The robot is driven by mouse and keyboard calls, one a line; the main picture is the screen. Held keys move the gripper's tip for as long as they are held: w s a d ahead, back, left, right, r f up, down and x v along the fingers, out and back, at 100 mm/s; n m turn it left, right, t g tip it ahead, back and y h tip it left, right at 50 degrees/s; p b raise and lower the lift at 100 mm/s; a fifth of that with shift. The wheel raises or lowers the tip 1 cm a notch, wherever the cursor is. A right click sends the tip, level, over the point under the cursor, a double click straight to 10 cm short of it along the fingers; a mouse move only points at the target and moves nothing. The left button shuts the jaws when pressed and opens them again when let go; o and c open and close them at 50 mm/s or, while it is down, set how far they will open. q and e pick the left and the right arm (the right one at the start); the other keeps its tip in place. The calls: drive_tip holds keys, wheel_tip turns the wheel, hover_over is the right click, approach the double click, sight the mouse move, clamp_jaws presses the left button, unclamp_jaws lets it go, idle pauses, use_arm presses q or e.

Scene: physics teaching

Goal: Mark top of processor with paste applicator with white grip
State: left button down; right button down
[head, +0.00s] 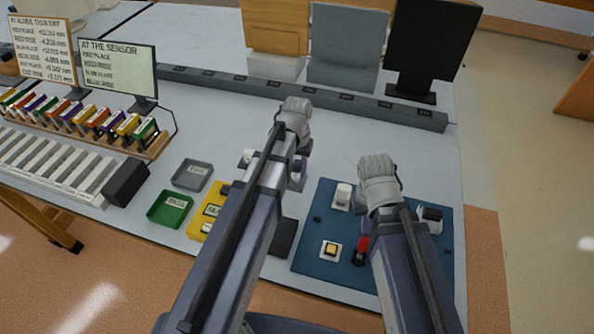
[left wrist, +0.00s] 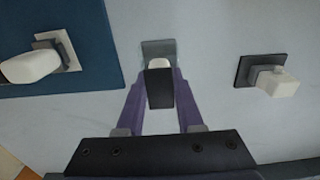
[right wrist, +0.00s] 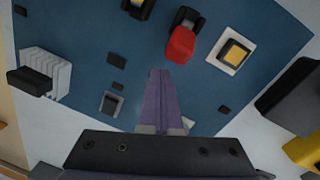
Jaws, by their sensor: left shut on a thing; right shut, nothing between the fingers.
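The processor (head: 331,249) is an orange-yellow square on a white base on the blue board (head: 310,263); it also shows in the right wrist view (right wrist: 235,53). My left gripper (left wrist: 160,78) is shut on a dark block (left wrist: 160,92) with a pale end (left wrist: 160,64), at a grey base (left wrist: 158,47) on the table beside the board. I cannot tell whether this is the paste applicator; my arm hides most of it in the head view. My right gripper (right wrist: 160,75) is shut and empty above the board, near a red-topped part (right wrist: 180,44).
A white piece on a dark base (left wrist: 276,80) stands beside the left gripper. Green (head: 170,208) and grey (head: 192,175) trays lie left. A long dark strip crosses behind.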

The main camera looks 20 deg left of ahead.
sight(297, 166)
use_arm(q)
drive_tip(key=shift+r, duration=0.1)
use_arm(e)
drive_tip(key=shift+r, duration=0.15)
